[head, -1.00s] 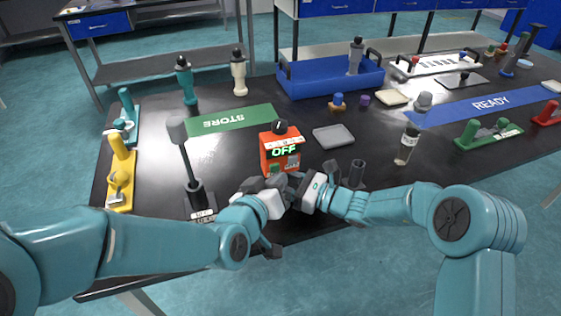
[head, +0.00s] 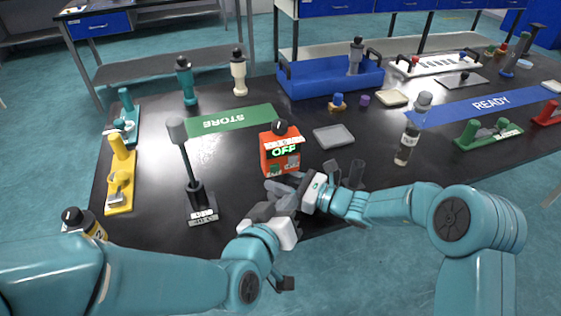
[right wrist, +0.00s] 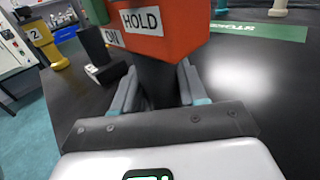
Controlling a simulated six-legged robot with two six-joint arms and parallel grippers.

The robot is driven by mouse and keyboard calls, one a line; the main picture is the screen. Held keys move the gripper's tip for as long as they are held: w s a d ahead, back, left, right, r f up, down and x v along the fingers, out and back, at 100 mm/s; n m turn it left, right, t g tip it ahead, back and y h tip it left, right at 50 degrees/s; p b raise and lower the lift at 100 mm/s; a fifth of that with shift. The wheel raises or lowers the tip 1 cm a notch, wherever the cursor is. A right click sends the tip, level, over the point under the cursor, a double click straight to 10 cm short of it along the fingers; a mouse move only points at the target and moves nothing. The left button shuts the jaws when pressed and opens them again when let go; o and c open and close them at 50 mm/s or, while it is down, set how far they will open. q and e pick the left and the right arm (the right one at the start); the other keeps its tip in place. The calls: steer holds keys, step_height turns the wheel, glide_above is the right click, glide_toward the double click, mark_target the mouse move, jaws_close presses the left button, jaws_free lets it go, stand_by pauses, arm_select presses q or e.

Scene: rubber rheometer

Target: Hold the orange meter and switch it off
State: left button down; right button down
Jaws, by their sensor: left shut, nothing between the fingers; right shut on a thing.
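The two grippers partly overlap there, hiding the meter's lower part.
A grey-headed tool on a stand (head: 186,165) is left of the meter, and a grey tray (head: 334,136) is right. A yellow holder (head: 119,178) is at the left edge. The green STORE strip (head: 232,121) is bare.

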steer(key=c, duration=0.5)
jaws_free()
